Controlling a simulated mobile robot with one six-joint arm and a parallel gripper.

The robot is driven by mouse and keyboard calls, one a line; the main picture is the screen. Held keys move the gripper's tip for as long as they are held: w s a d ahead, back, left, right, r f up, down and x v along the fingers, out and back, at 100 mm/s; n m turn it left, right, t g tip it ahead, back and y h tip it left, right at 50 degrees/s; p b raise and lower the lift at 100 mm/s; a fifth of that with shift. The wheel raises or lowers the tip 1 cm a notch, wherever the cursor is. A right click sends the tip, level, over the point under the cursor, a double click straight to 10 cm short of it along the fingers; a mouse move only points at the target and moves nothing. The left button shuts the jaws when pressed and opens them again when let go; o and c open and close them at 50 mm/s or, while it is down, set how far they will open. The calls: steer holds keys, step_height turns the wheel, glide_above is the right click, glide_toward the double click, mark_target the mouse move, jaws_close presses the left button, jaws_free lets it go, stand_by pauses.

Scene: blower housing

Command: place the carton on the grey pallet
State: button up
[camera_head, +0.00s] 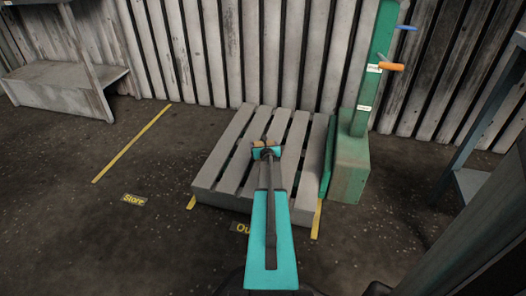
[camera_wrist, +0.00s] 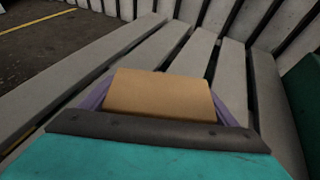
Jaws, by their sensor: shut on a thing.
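The grey slatted pallet (camera_head: 231,143) lies on the floor against the wall in the head view, and its slats (camera_wrist: 150,55) fill much of the wrist view. My gripper (camera_head: 264,146) is over the middle of the pallet. In the wrist view the brown carton (camera_wrist: 160,95) sits between the two purple fingers of my gripper (camera_wrist: 160,100), which is shut on it. In the head view only a small tan part of the carton (camera_head: 258,143) shows. Whether the carton touches the slats cannot be told.
A green post (camera_head: 375,60) on a green base block (camera_head: 349,168), with orange and blue handles, stands right beside the pallet. A grey bench (camera_head: 62,78) is at far left. Yellow lines and a "Store" label (camera_head: 134,199) mark the floor. Left floor is clear.

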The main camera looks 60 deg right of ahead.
steer(key=shift+f+b, duration=1.55)
steer(key=shift+f, duration=0.25)
steer(key=shift+f, duration=0.15)
steer(key=o, duration=1.2)
steer(key=shift+r, duration=0.2)
steer(key=shift+s+a, duration=0.1)
steer(key=shift+p+v, duration=0.7)
steer(key=shift+v, duration=5.2)
